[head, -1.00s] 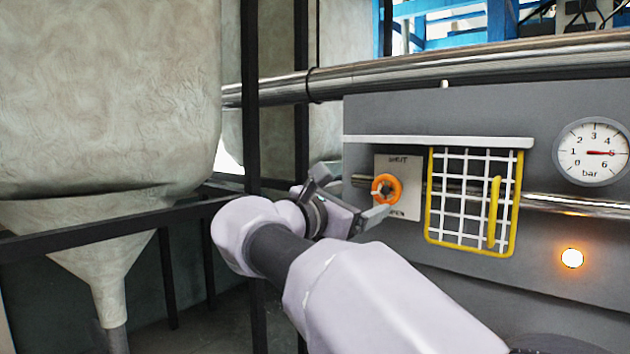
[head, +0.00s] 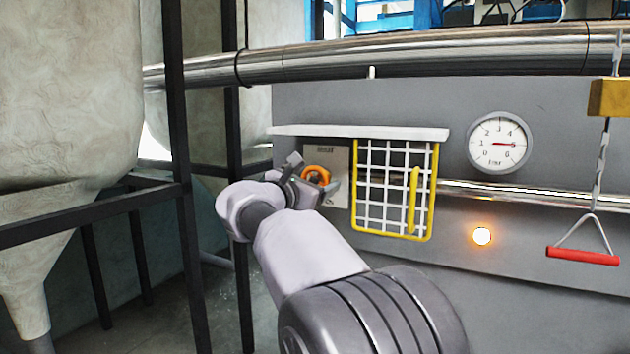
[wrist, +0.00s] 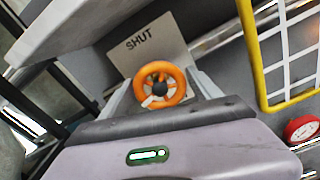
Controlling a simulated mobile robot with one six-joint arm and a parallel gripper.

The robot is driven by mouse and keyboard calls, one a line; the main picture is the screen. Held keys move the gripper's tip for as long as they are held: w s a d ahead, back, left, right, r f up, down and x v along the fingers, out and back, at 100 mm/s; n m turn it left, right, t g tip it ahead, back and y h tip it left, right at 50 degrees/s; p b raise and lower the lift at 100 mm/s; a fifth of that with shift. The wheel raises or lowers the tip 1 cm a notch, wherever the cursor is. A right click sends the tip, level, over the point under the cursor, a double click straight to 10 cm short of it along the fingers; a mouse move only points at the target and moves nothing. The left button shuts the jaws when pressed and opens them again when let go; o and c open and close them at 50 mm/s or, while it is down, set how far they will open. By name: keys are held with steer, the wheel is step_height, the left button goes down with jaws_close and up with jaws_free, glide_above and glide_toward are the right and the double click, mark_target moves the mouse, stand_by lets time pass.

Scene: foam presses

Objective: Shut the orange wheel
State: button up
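The orange wheel (head: 317,172) is a small ring on a light plate (head: 340,178) on the grey panel. In the wrist view the orange wheel (wrist: 160,84) has a dark hub and a pale spoke or pointer towards its lower left. The plate (wrist: 141,45) reads SHUT above it. My gripper (head: 314,174) is in front of the wheel, one finger on each side of it. In the wrist view my gripper (wrist: 162,92) is open, with the wheel between its fingers and slight gaps at the sides. Exact depth and contact cannot be told.
A pale shelf (head: 350,132) juts out above the wheel. A yellow-framed mesh guard (head: 394,190) is close on the right. A pressure gauge (head: 500,142), a glowing orange lamp (head: 482,236) and a hanging red handle (head: 583,255) are farther right. A dark post (head: 183,180) stands left.

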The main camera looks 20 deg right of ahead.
steer(key=c, duration=0.9)
steer(key=shift+c, duration=0.2)
